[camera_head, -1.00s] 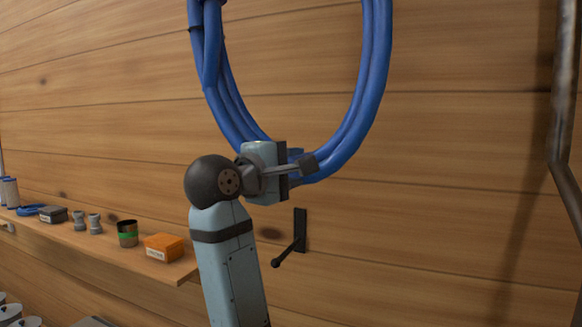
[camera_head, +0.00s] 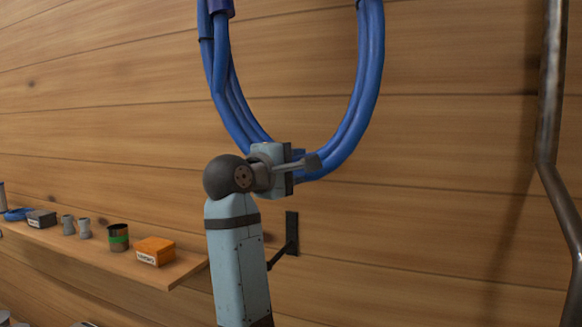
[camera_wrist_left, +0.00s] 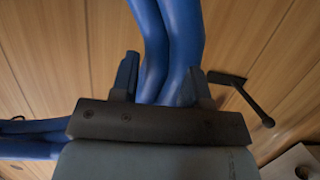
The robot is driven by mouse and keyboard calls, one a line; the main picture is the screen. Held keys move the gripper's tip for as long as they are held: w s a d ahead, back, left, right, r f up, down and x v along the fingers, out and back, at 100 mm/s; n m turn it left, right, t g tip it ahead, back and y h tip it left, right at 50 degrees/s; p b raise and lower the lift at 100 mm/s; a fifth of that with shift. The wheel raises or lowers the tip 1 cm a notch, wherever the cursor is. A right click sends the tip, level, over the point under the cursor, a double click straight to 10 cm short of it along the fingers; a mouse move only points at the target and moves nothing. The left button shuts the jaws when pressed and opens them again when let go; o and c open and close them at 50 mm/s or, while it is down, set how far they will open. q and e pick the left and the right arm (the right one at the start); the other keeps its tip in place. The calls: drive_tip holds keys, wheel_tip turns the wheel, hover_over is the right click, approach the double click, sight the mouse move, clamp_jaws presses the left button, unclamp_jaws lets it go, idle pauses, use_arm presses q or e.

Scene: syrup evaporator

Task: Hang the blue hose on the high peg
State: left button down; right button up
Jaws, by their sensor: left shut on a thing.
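The blue hose (camera_head: 368,80) hangs as a coil of several strands in front of the plank wall; its top runs out of the head view. My left gripper (camera_head: 290,170) is shut on the bottom of the coil. In the left wrist view, blue strands (camera_wrist_left: 165,45) pass up from between the fingers of the gripper (camera_wrist_left: 165,92). A black peg (camera_head: 292,232) on a wall plate is below and just right of the gripper, partly behind my arm. It also shows in the left wrist view (camera_wrist_left: 240,88), right of the fingers, apart from the hose. I cannot tell whether it is the high peg. My right gripper is out of view.
A wooden shelf (camera_head: 185,277) at the lower left holds an orange box (camera_head: 155,251), a green-banded cup (camera_head: 118,237), grey fittings (camera_head: 76,226) and a dark box (camera_head: 41,218). A metal pipe (camera_head: 550,110) stands at the right. The wall between hose and pipe is clear.

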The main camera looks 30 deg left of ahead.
use_arm(q)
drive_tip(key=w+a, duration=0.1)
drive_tip(key=w, duration=0.7)
drive_tip(key=shift+w+a, duration=0.25)
drive_tip(key=shift+w, duration=0.15)
idle(0.4)
idle(0.5)
drive_tip(key=f, duration=0.1)
drive_tip(key=w+f, duration=0.1)
drive_tip(key=shift+w+a+f, duration=0.1)
drive_tip(key=shift+f, duration=0.2)
idle(0.5)
drive_tip(key=c, duration=0.6)
unclamp_jaws()
drive_tip(key=shift+o, duration=0.4)
